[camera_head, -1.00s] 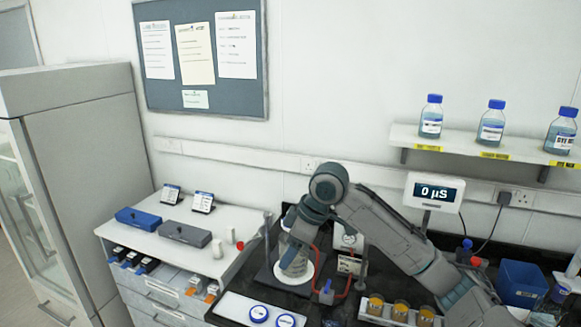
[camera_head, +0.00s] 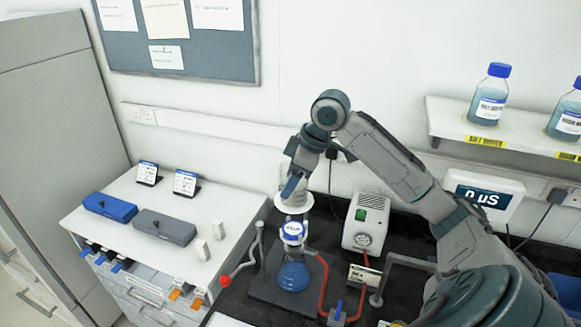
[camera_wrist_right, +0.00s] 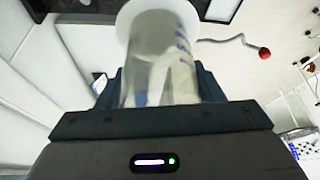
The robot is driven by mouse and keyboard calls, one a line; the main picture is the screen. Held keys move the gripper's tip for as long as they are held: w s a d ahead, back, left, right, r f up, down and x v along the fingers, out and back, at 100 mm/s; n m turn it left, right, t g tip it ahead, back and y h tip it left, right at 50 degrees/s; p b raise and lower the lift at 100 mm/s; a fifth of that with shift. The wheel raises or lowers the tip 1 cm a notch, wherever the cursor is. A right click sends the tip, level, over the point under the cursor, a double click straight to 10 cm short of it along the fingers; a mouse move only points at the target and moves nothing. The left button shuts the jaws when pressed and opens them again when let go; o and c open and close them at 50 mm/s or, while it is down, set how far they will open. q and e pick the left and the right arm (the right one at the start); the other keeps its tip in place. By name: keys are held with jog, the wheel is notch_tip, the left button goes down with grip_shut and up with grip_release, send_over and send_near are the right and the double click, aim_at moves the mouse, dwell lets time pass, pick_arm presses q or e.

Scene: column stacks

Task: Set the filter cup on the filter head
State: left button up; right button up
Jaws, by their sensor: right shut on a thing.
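The filter cup (camera_head: 296,202) is a clear cup with a wide white base, held upright in my right gripper (camera_head: 293,184). The cup also shows in the right wrist view (camera_wrist_right: 160,55) between the two dark fingers, its white base away from the palm. The filter head (camera_head: 293,231), white and blue, sits on top of a flask (camera_head: 293,274) with blue liquid. In the head view the cup's base is just above the filter head; I cannot tell the exact gap or alignment. My left gripper is not in view.
The flask stands on a dark base plate (camera_head: 262,291) with a red tube (camera_head: 324,285) beside it. A white pump box (camera_head: 366,222) stands behind right. The white counter (camera_head: 130,213) holds blue and grey cases.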

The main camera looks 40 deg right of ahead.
aim_at(292, 195)
jog(key=shift+s+a+f, duration=0.25)
jog(key=shift+s+a, duration=0.35)
jog(key=shift+s, duration=0.1)
jog(key=shift+f, duration=0.7)
jog(key=shift+w+d+f, duration=0.2)
jog(key=shift+f, duration=0.3)
jog(key=shift+w+d+f, duration=0.15)
jog(key=shift+w+f, duration=0.05)
jog(key=shift+f, duration=0.3)
jog(key=shift+s+a, duration=0.1)
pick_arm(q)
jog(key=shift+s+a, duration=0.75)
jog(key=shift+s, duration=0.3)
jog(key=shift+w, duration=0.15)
pick_arm(e)
jog(key=shift+f, duration=0.1)
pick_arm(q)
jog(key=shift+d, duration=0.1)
